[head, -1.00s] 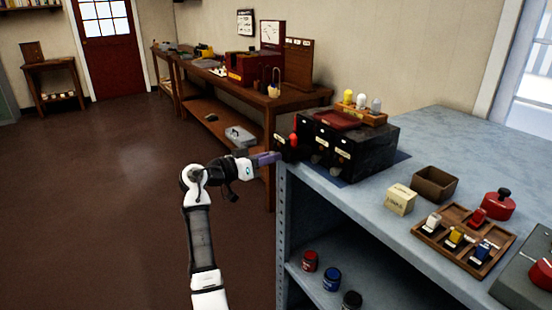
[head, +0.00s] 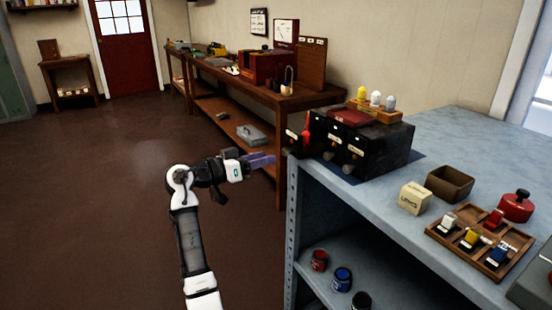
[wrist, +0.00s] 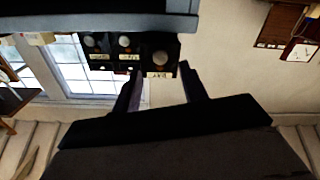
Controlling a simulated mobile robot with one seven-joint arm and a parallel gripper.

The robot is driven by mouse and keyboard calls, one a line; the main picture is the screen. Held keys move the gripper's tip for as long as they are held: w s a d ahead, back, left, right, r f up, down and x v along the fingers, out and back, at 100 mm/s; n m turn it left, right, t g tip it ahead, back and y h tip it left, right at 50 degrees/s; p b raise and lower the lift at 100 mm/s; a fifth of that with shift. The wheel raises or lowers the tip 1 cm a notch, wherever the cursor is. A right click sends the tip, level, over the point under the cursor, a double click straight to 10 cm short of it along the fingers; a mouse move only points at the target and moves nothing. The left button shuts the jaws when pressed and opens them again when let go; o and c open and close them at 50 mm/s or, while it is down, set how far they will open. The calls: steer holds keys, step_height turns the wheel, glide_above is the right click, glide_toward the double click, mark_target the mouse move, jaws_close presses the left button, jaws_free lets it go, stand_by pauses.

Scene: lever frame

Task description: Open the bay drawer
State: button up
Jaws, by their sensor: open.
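The black drawer cabinet (head: 375,150) stands at the left end of the blue-grey bench. Its leftmost drawer, the bay drawer (head: 293,143), appears to stick out past the other fronts. In the wrist view, which is upside down, the bay drawer (wrist: 151,66) has a round knob (wrist: 160,57) and a label reading BAY, and looks nearer than the two other drawers. My gripper (head: 268,160) is just left of the drawer front, with a small gap. In the wrist view my gripper (wrist: 160,70) is open and empty, its fingers either side of the label in the picture.
A red lever-like part (head: 306,132) stands beside the bay drawer. On the bench (head: 460,130) are a cream box (head: 414,198), a brown open box (head: 450,184) and a wooden tray (head: 449,233). A long wooden workbench (head: 305,100) stands behind. The floor to the left is clear.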

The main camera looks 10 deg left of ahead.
steer(key=b+v, duration=0.1)
steer(key=v, duration=0.6)
steer(key=shift+s+a, duration=0.25)
steer(key=shift+a, duration=0.05)
